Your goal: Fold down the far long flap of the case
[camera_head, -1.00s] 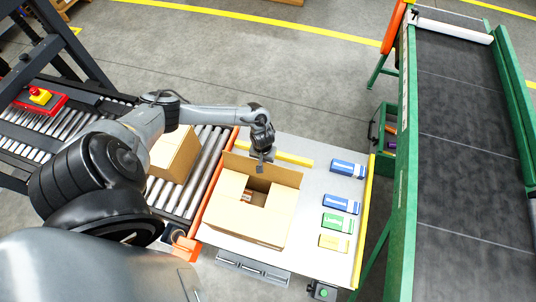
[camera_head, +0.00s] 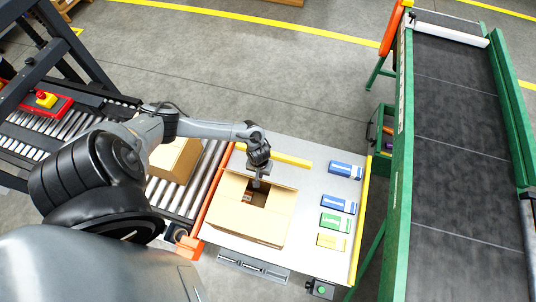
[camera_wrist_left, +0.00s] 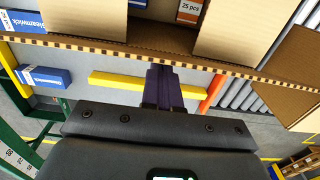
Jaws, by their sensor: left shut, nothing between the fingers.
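The open brown case (camera_head: 248,222) sits on the grey table. Its near and side flaps lie folded in around a central opening, where an item marked "25 pcs" (camera_wrist_left: 189,10) shows. The far long flap (camera_head: 283,188) is at the case's far side; its exact tilt is hard to tell. Its corrugated edge (camera_wrist_left: 110,47) runs across the left wrist view. My left gripper (camera_head: 257,184) is shut and empty at the middle of this flap. Its dark fingers (camera_wrist_left: 163,75) lie close to the edge; contact is unclear. My right gripper is not in view.
Blue, green and yellow cartons (camera_head: 338,204) stand right of the case. A yellow bar (camera_head: 290,160) lies beyond it. The roller conveyor (camera_head: 208,165) with another case (camera_head: 176,158) is left; a green-framed belt (camera_head: 450,150) is right.

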